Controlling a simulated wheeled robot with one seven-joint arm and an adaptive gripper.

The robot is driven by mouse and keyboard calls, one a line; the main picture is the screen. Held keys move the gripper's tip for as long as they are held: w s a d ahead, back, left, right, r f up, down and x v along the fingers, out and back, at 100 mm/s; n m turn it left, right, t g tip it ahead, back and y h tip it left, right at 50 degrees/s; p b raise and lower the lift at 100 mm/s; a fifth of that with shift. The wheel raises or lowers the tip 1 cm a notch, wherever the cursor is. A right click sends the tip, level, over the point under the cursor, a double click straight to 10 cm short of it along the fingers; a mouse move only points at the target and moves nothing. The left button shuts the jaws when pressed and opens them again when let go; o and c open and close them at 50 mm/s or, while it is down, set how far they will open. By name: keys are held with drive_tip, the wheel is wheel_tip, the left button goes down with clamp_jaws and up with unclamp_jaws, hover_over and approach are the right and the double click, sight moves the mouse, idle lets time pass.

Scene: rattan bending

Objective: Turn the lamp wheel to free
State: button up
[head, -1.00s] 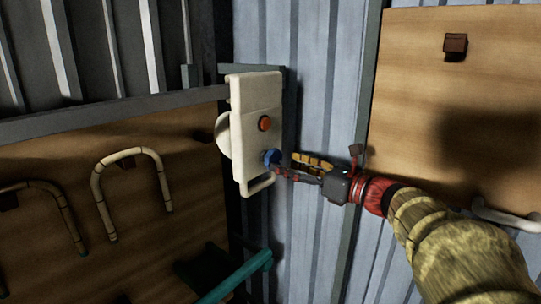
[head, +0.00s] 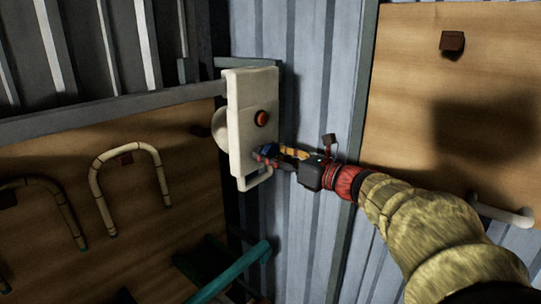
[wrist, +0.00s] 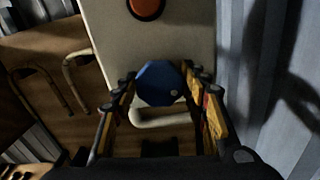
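A blue faceted wheel (wrist: 158,83) sits on the front of an off-white panel (head: 246,112), below a round orange-red button (head: 261,118). In the head view the wheel (head: 269,150) is partly hidden by my fingers. My gripper (head: 264,156) reaches it from the right. In the wrist view my gripper (wrist: 163,82) is open, with one finger on each side of the wheel. The fingertips are very close to its sides; I cannot tell whether they touch. A small white spot (wrist: 174,93) shows on the wheel's face.
A white handle bar (head: 262,180) projects at the panel's lower edge, just below the wheel. A teal bar (head: 236,271) lies lower down. Wooden boards with bent rattan pieces (head: 128,150) stand left. A corrugated wall (head: 301,60) is behind my gripper.

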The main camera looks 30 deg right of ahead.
drive_tip(key=c, duration=0.6)
drive_tip(key=shift+c, duration=0.7)
